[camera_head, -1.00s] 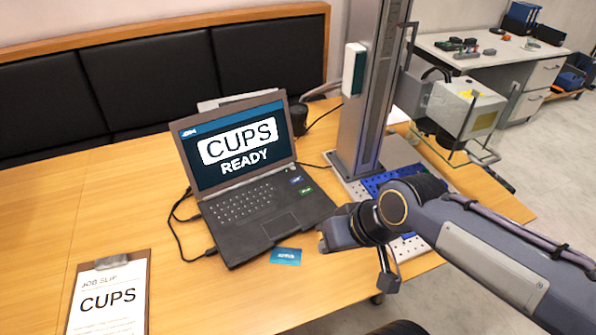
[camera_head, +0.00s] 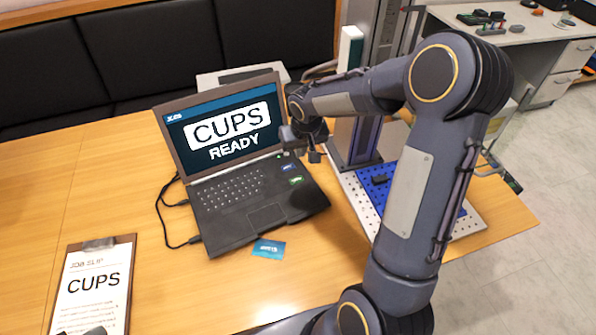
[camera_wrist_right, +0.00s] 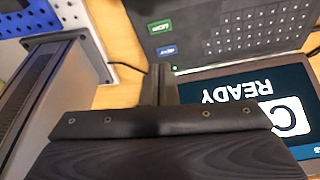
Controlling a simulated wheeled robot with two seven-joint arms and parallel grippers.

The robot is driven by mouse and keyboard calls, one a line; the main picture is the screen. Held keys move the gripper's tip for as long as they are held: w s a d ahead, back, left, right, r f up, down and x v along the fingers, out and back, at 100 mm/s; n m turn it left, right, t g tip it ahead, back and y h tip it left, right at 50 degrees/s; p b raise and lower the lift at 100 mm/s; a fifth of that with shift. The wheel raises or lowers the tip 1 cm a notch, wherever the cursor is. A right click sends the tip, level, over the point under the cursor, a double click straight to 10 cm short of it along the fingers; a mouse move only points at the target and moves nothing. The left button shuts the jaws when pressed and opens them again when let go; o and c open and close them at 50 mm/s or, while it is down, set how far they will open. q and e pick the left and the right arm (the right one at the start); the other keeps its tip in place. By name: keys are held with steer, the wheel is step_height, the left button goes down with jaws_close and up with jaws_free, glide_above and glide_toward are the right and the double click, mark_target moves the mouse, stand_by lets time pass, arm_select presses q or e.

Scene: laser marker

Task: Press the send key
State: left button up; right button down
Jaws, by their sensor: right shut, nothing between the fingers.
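The laptop (camera_head: 222,222) stands open on the wooden table, its screen (camera_head: 224,130) reading "CUPS READY". A blue key (camera_head: 289,168) and a green key (camera_head: 296,180) sit at the right of its keyboard. My right gripper (camera_head: 315,156) is shut and empty, beside the laptop's right edge near the screen hinge.
A clipboard (camera_head: 92,292) with a "CUPS" job slip lies at front left, with an unclear dark shape over its lower edge. A blue card (camera_head: 268,249) lies before the laptop. The marker's column (camera_head: 357,140) and perforated base (camera_head: 362,208) stand right. Cables lie left of the laptop.

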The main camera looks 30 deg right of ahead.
steer(key=p, duration=0.1)
glide_toward(297, 179)
steer(key=x, duration=0.5)
steer(key=shift+w, duration=0.15)
steer(key=shift+f, duration=0.75)
